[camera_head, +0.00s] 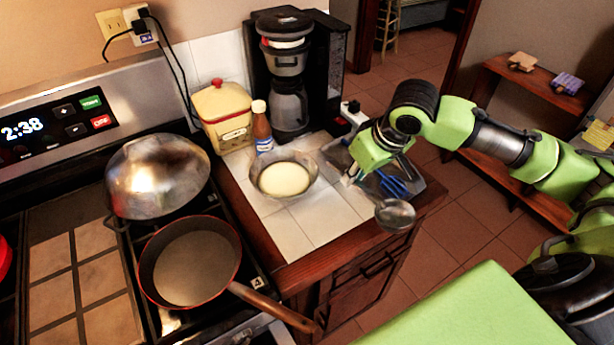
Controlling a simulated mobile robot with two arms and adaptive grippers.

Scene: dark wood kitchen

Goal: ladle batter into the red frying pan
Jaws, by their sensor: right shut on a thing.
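The red frying pan (188,262) sits on the stove's front burner, its wooden handle pointing to the lower right. Its inside looks a plain grey-brown. A clear bowl (284,178) of pale batter stands on the white tiled counter, right of the stove. My right gripper (364,174) is right of the bowl, over the counter's right part. It is shut on a metal ladle (395,214); the ladle's bowl hangs near the counter's front right edge, apart from the batter bowl. Part of the ladle's handle is hard to make out. My left gripper is out of view.
A domed metal lid (157,176) is behind the pan. A cream canister (223,116), a brown bottle (262,128) and a coffee maker (289,80) stand behind the bowl. A grey tray (429,190) with blue utensils lies under my right arm. Tiles in front of the bowl are clear.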

